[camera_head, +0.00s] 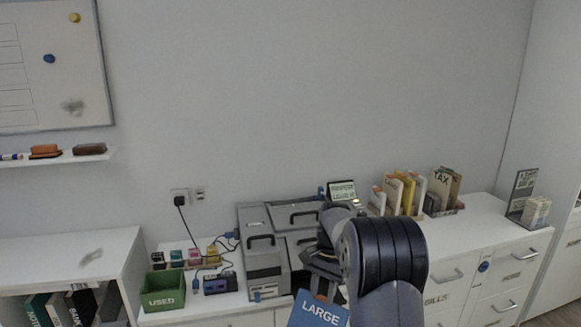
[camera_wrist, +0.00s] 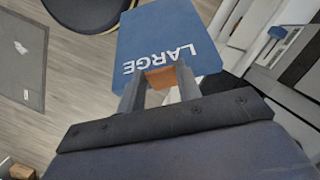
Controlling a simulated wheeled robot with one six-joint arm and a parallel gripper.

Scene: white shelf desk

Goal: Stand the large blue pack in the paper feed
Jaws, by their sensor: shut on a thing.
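The large blue pack (camera_head: 318,312) bears the word LARGE and shows at the bottom of the head view, below my arm. In the wrist view the blue pack (camera_wrist: 165,38) fills the top middle, with its lettering upside down. My gripper (camera_wrist: 160,82) is shut on the pack by an orange-brown part at its edge. The grey printer (camera_head: 280,240) stands on the white desk behind the pack, with a small screen reading in green at its right. My arm covers its right part. I cannot tell which part is the paper feed.
A green USED bin (camera_head: 163,290) and several ink cartridges (camera_head: 193,257) stand left of the printer, with cables between. Folders (camera_head: 415,190) and a small rack (camera_head: 525,203) stand to the right. The left shelf top (camera_head: 60,262) is mostly bare.

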